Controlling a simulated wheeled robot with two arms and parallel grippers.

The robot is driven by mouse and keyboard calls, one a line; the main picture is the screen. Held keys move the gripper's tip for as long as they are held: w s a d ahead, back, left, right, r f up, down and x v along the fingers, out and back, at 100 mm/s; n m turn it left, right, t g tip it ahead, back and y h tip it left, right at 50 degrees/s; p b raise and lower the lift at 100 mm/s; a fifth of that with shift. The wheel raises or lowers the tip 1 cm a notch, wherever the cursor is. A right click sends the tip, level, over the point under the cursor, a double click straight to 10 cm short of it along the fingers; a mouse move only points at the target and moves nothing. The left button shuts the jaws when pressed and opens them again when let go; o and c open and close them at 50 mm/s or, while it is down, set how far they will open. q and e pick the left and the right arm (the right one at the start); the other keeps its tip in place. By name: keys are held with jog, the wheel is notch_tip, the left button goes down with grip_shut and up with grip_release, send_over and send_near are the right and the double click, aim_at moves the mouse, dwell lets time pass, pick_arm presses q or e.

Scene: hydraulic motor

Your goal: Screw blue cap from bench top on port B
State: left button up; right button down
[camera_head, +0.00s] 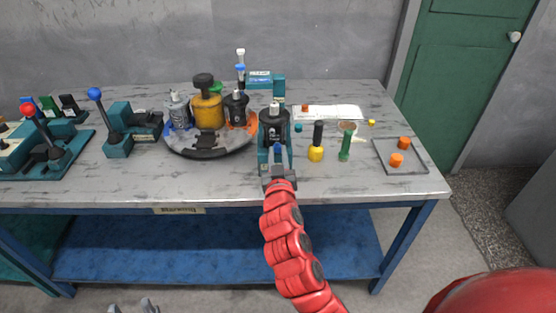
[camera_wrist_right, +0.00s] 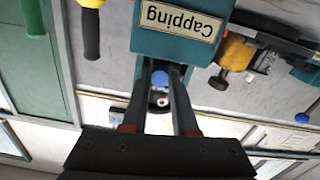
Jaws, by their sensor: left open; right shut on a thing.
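The teal capping station (camera_head: 264,157), with its "Capping" sign (camera_wrist_right: 178,20) upside down in the wrist view, stands at the bench's front middle. A dark hydraulic motor (camera_head: 274,122) is upright in it. My right gripper (camera_head: 278,182) is low at the station's front, near the bench edge. The wrist view shows a blue cap (camera_wrist_right: 158,78) between its fingers (camera_wrist_right: 160,72), which are shut on it. Whether the cap touches port B cannot be told; the port is hidden. My left gripper (camera_head: 146,304) is open and empty at the bottom edge, away from the bench.
A round carousel (camera_head: 208,147) with several motors is left of the station. A yellow-and-black tool (camera_head: 316,153) and a green tool (camera_head: 345,146) stand to the right. A tray (camera_head: 414,170) with orange caps (camera_head: 397,159) is at the right end. A small blue piece (camera_head: 299,128) is beside the motor.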

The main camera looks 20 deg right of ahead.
jog(key=shift+m+b, duration=0.6)
jog(key=shift+b, duration=0.05)
jog(key=shift+f+m+b, duration=0.2)
jog(key=shift+m+b, duration=0.4)
jog(key=shift+b, duration=0.55)
jog(key=shift+r+m+b, duration=0.2)
jog(key=shift+m+b, duration=0.2)
jog(key=shift+b, duration=0.05)
jog(key=c, duration=0.9)
grip_release()
